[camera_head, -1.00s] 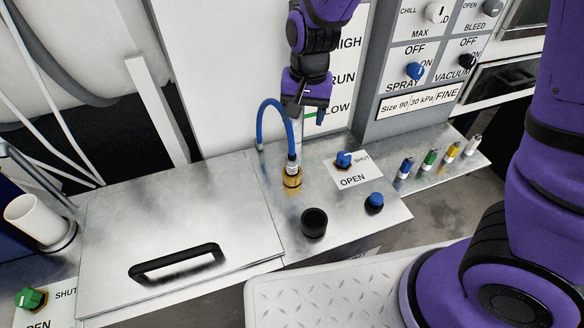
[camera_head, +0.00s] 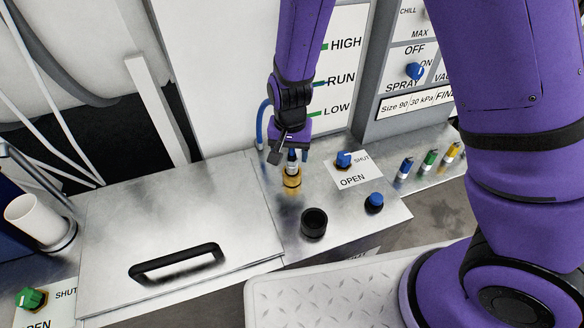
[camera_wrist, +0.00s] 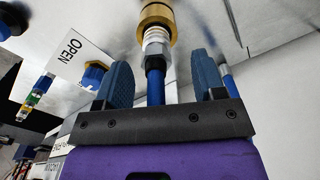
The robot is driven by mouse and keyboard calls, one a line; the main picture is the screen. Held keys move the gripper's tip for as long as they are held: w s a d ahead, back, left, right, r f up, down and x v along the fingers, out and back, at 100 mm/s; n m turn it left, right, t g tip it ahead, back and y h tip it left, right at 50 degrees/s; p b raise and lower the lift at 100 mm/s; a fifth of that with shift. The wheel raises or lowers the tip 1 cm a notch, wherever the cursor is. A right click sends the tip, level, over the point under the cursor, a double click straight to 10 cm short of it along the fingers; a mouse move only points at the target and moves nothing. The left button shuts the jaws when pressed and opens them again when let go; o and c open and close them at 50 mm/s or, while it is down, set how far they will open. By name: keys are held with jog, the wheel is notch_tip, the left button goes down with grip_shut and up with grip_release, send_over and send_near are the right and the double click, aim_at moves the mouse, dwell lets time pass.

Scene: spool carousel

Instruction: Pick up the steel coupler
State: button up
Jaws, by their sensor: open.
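The steel coupler (camera_wrist: 157,42) is a bright ribbed piece at the end of a blue hose (camera_wrist: 157,92). It sits in a brass fitting (camera_wrist: 156,14) on the steel bench. In the head view the coupler (camera_head: 291,169) shows small and upright above the brass fitting (camera_head: 292,181). My gripper (camera_head: 289,158) is close above it, open. In the wrist view my gripper (camera_wrist: 161,64) has a blue finger on each side of the hose, with gaps on both sides. The coupler's silver part lies just beyond the fingertips.
A blue valve knob (camera_head: 344,159) with an OPEN/SHUT label stands just right. A black cup (camera_head: 314,222) and blue button (camera_head: 375,202) are in front. A handled steel lid (camera_head: 180,225) covers the left bench. Several coloured connectors (camera_head: 430,160) stand farther right.

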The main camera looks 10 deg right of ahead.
aim_at(292, 163)
jog(key=shift+d+f, duration=0.15)
jog(key=shift+f, duration=1)
jog(key=shift+d+f, duration=0.1)
jog(key=shift+f, duration=1.05)
jog(key=shift+c, duration=0.2)
jog(key=c, duration=1.1)
jog(key=shift+r, duration=0.15)
